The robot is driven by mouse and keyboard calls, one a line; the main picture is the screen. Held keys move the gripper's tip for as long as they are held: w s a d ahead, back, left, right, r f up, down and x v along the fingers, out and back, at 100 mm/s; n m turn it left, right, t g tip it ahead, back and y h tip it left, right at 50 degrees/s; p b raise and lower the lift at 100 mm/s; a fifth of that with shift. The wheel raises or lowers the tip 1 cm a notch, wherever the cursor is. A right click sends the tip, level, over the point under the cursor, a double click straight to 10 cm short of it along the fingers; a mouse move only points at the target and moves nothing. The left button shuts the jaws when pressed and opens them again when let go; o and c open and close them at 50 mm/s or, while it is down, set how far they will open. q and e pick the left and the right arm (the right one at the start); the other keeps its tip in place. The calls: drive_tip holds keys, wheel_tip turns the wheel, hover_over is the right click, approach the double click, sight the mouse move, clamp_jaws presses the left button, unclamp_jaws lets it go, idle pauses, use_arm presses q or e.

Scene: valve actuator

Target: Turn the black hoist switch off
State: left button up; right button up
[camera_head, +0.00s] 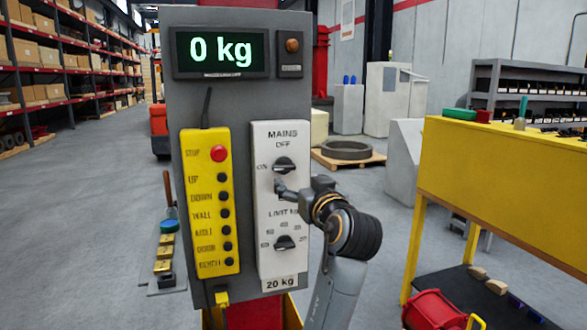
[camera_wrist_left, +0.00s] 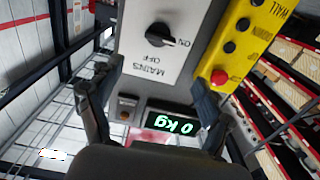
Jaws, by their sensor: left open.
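The black rotary switch (camera_head: 284,164) sits on the white MAINS panel (camera_head: 264,205). Its handle lies roughly level, towards ON at the left; OFF is printed above it. In the left wrist view the switch (camera_wrist_left: 159,35) shows upside down, its handle towards ON. My left gripper (camera_head: 281,186) is just below the switch in the head view. In the left wrist view my left gripper (camera_wrist_left: 156,76) has its fingers wide apart with nothing between them. The switch lies beyond the fingertips, and I see no contact. My right gripper is not in view.
A second black knob (camera_head: 284,242), for the limit, is lower on the panel. A yellow button box (camera_head: 208,205) with a red stop button (camera_head: 219,153) is to the left. The display (camera_head: 220,50) reads 0 kg. A yellow table (camera_head: 500,180) stands at right.

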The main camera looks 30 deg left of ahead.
use_arm(q)
drive_tip(key=p, duration=0.2)
approach(285, 166)
drive_tip(key=x, duration=0.3)
drive_tip(key=p+x, duration=0.1)
drive_tip(key=x, duration=0.4)
drive_tip(key=shift+w+a, duration=0.2)
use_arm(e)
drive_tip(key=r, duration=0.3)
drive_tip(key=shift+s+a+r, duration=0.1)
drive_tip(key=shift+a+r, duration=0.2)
use_arm(q)
drive_tip(key=shift+c, duration=0.2)
drive_tip(key=c, duration=1.1)
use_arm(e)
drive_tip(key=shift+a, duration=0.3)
